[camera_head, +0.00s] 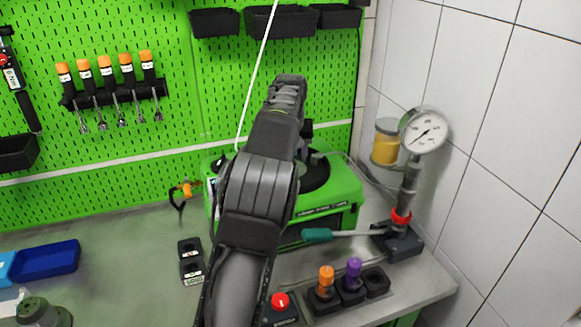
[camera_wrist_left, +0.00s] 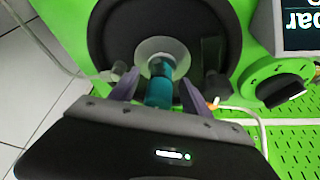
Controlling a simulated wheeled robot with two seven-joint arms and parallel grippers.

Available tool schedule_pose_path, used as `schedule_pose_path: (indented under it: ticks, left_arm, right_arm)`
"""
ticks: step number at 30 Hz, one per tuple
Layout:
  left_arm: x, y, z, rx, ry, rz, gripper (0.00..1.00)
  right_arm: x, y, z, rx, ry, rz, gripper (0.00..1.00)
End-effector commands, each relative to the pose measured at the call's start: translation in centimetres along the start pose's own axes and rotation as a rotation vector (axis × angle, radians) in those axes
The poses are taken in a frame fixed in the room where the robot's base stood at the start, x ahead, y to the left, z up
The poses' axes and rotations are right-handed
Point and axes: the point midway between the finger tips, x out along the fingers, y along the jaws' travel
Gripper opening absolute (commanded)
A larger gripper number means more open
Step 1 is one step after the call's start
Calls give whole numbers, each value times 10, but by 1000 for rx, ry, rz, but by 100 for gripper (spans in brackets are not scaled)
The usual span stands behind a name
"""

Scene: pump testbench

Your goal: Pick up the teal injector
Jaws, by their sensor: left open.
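The teal injector (camera_wrist_left: 159,88) shows in the left wrist view. It stands at a pale translucent round piece (camera_wrist_left: 163,55) in the middle of a black disc on the green machine. My left gripper (camera_wrist_left: 161,80) is open, with one purple-grey finger on each side of the injector. I cannot tell whether the fingers touch it. In the head view my arm covers the injector, and the fingertips are hidden there. The green machine (camera_head: 342,195) stands on the bench behind my arm. My right gripper is in neither view.
Orange (camera_head: 326,277) and purple (camera_head: 354,268) injectors stand in black holders at the front right; the holder beside them looks empty. A gauge (camera_head: 424,131) and a teal-handled lever (camera_head: 318,235) stand at the right. A red button (camera_head: 280,301) is in front.

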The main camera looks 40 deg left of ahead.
Motion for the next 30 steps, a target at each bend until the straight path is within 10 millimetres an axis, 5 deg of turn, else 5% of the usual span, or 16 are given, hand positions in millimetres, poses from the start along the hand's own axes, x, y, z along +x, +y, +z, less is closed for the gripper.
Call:
schedule_pose_path:
  ticks: [4,24,30]
  left_arm:
    - [0,0,0,0,0,0,55]
    - [0,0,0,0,0,0,0]
    - [0,0,0,0,0,0,0]
  right_arm:
    - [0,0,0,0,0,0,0]
    - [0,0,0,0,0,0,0]
    - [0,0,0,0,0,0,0]
